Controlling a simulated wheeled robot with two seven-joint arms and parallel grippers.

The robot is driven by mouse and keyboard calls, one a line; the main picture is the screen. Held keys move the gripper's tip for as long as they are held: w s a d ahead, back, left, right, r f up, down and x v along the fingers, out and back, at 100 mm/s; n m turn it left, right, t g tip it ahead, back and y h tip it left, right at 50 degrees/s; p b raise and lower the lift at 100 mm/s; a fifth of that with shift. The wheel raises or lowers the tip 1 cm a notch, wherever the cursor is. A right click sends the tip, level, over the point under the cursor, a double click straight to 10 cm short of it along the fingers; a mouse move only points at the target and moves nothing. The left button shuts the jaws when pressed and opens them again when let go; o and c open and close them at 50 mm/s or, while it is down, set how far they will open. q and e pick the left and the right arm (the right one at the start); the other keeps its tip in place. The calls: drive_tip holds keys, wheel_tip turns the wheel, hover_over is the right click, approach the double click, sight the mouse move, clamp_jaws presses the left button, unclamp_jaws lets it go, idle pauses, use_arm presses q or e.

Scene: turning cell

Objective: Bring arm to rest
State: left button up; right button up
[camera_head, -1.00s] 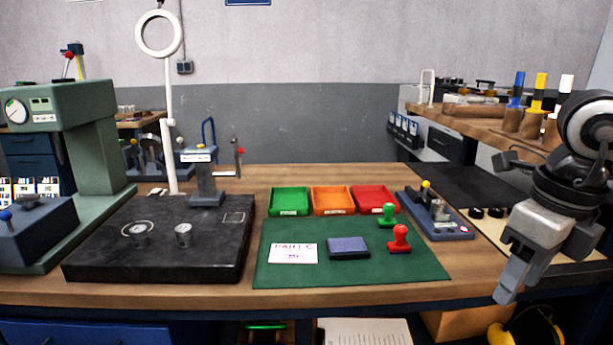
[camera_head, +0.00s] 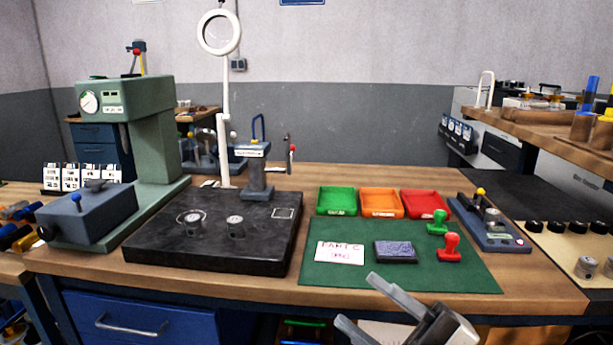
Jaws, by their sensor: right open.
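My right gripper (camera_head: 372,305) is at the bottom of the head view, right of the middle. Its two grey fingers are spread and nothing is between them. It is in front of the bench's front edge, below the green mat (camera_head: 322,273). The rest of my right arm is cut off by the lower edge of the picture. My left gripper is not in view.
On the mat are a PART C card (camera_head: 340,253), an ink pad (camera_head: 395,252), a green stamp (camera_head: 438,222) and a red stamp (camera_head: 450,247). Green, orange and red trays (camera_head: 427,205) stand behind. A black plate (camera_head: 150,245) lies left, beside a green machine (camera_head: 150,150).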

drive_tip(key=d+f+m+t+h, duration=0.2)
drive_tip(key=d+f+m+h, duration=0.1)
drive_tip(key=f+m+h, duration=0.5)
drive_tip(key=d+f+m+t+h, duration=0.3)
drive_tip(key=f+m+h, duration=0.4)
drive_tip(key=f+m, duration=0.35)
drive_tip(key=s+f+m+g+h, duration=0.2)
drive_tip(key=s+f+g, duration=0.3)
drive_tip(key=s+f, duration=0.5)
wheel_tip(320, 180, down, 3)
drive_tip(key=shift+d+r+m+g, duration=0.15)
drive_tip(key=shift+m+g, duration=0.25)
drive_tip(key=shift+m, duration=0.45)
